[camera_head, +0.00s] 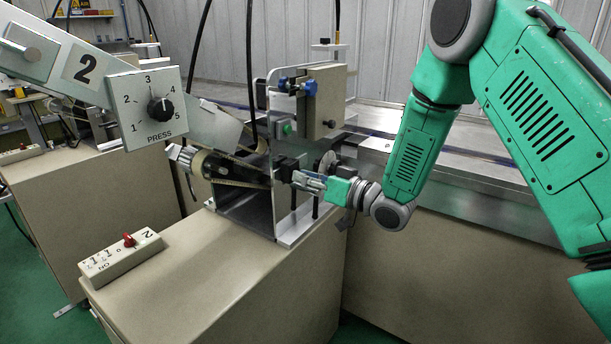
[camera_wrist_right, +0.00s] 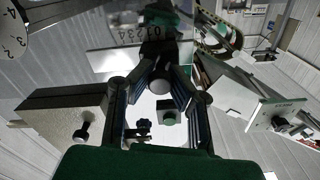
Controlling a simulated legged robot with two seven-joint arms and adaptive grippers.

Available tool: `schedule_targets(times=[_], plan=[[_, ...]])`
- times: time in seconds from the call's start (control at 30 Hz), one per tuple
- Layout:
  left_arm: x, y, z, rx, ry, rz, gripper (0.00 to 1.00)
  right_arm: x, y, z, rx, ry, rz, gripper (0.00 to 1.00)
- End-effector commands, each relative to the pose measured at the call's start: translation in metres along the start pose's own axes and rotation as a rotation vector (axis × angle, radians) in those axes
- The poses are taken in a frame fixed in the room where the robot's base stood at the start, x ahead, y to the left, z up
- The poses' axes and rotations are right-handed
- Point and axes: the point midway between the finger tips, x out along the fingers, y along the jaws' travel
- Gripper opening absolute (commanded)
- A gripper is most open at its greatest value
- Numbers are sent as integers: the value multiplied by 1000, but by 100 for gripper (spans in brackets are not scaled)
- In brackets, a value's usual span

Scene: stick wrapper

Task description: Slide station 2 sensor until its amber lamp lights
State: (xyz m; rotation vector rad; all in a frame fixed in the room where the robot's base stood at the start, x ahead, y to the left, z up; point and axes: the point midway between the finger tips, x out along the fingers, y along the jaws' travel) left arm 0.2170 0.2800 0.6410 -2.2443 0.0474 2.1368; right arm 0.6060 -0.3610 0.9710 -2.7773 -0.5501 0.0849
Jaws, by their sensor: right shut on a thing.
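The station marked 2 (camera_head: 85,66) stands at left and centre, with its metal frame (camera_head: 263,185) in the middle of the head view. My right gripper (camera_head: 297,178) reaches in from the right and is shut on a small black block at the frame, which looks like the sensor (camera_head: 285,167). In the right wrist view the fingers (camera_wrist_right: 160,80) close in on this dark block, and numerals 1 to 4 show just beyond it. No lit amber lamp can be made out. My left gripper is not in view.
A PRESS dial (camera_head: 157,105) hangs at left. A switch box (camera_head: 121,257) with a red lever sits on the beige cabinet (camera_head: 235,285). A green button (camera_head: 287,128) and blue knobs (camera_head: 309,88) sit above my gripper. A roller with belts (camera_head: 215,167) is left of the frame.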

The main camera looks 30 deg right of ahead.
Motion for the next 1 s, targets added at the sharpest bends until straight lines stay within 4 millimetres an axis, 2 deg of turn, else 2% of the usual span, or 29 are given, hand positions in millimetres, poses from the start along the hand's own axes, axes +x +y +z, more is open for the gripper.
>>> schedule_targets(times=[0.03, 0.1, 0.4, 0.53, 1.0], plan=[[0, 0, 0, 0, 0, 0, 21, -1, -1, 3, 2, -7, -2, 17], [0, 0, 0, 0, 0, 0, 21, -1, -1, 3, 2, -7, -1, 39], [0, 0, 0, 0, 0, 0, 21, -1, -1, 2, 2, -4, -1, 39], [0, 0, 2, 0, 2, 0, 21, -9, 0, 1, 2, -3, 1, 39], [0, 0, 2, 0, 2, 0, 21, -100, 1, 3, 4, -5, 1, 39]])
